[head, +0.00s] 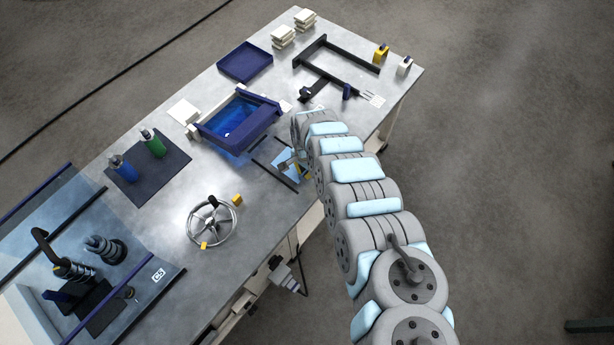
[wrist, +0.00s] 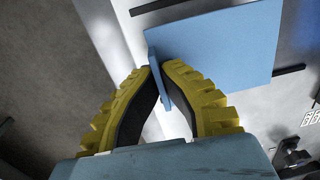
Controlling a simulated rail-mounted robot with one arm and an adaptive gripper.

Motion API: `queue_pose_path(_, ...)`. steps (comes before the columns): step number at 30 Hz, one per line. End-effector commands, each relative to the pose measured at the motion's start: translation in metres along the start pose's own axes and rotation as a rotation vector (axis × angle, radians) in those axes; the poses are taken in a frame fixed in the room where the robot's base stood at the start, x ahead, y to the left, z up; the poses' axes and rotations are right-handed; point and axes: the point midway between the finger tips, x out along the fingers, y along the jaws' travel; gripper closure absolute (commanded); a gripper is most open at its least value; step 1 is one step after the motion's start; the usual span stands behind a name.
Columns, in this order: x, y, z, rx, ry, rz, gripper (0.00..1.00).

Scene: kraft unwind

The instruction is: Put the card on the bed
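The card (wrist: 225,55) is a flat light blue sheet with an upright tab at its near edge, seen in the wrist view. My gripper (wrist: 165,85) has yellow ribbed fingers with dark pads, closed on that tab. In the head view the card (head: 284,158) is a small blue patch at the table's front edge, partly hidden by my arm and gripper (head: 297,168). Two black strips (head: 275,177) lie there, taken as the bed's guides. In the wrist view, strips show on both sides of the card. I cannot tell whether the card touches the surface.
A dark blue box with a glowing blue opening (head: 235,120) stands just behind the card. A handwheel (head: 212,222) is to the left front. Bottles on a dark mat (head: 150,165), a blue tray (head: 245,62) and a black frame (head: 335,70) stand farther off.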

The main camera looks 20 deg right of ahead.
Motion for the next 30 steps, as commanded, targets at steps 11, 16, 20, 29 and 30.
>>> queue_pose_path(11,0.032,0.003,-0.004,0.001,-0.001,-0.001,1.0)
queue_pose_path(16,0.037,0.003,-0.005,0.001,0.001,0.0,1.0)
queue_pose_path(20,0.036,0.004,-0.005,0.001,0.001,0.0,1.0)
queue_pose_path(29,0.039,0.004,-0.005,0.002,0.0,0.001,0.72)
queue_pose_path(30,0.039,0.004,-0.005,0.002,0.0,0.001,0.67)
